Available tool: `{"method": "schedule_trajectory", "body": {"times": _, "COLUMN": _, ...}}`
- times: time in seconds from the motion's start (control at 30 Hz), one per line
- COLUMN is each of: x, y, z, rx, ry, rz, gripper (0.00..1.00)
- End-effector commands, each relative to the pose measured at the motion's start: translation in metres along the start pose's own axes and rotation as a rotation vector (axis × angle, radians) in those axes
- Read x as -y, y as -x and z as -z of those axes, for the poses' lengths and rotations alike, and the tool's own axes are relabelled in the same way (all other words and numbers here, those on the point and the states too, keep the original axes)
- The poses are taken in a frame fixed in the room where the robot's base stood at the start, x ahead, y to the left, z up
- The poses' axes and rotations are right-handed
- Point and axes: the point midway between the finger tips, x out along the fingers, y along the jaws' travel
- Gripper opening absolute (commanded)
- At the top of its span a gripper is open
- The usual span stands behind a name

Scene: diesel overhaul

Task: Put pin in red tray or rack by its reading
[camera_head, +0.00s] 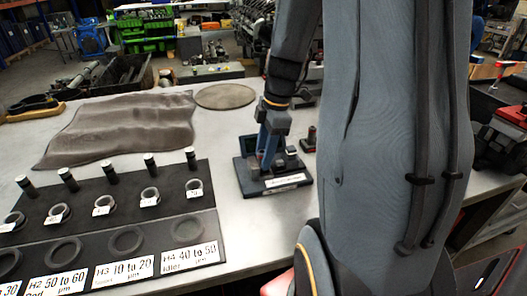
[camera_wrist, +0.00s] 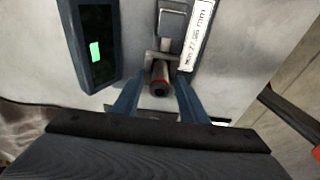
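A dark cylindrical pin (camera_wrist: 160,80) with a reddish ring near its end sits in the gauge stand, seen end-on in the wrist view. My gripper (camera_wrist: 157,88) has its two blue fingers on either side of the pin, with gaps visible, so it looks open around it. In the head view my gripper (camera_head: 268,150) is low over the black base of the gauge stand (camera_head: 278,184) and hides the pin. The gauge display (camera_wrist: 98,50) shows a small green patch; its reading is not legible. The black rack (camera_head: 110,228) has marked ranges, including "H3 10 to 20" and "H4 40 to 50".
Several pins (camera_head: 110,172) stand along the rack's back row, with labelled rings (camera_head: 150,195) before them. A brown cloth (camera_head: 125,125) and a round mat (camera_head: 225,96) lie behind. A red object (camera_head: 278,284) shows partly at the bottom edge. My arm covers the table's right side.

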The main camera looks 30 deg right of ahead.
Motion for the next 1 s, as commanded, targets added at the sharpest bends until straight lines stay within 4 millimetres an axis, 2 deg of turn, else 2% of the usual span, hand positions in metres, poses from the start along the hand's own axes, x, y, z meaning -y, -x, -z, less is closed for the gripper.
{"method": "schedule_trajectory", "body": {"times": 0.13, "x": 0.0, "y": 0.0, "z": 0.0, "rx": 0.0, "ry": 0.0, "rz": 0.0, "gripper": 0.37}}
{"method": "schedule_trajectory", "body": {"times": 0.37, "x": 0.0, "y": 0.001, "z": 0.0, "rx": 0.0, "ry": 0.0, "rz": 0.0, "gripper": 0.0}}
{"method": "schedule_trajectory", "body": {"times": 0.57, "x": 0.0, "y": 0.003, "z": 0.001, "rx": 0.0, "ry": 0.0, "rz": -0.001, "gripper": 0.0}}
{"method": "schedule_trajectory", "body": {"times": 1.0, "x": 0.001, "y": 0.022, "z": 0.005, "rx": 0.0, "ry": 0.001, "rz": 0.0, "gripper": 0.0}}
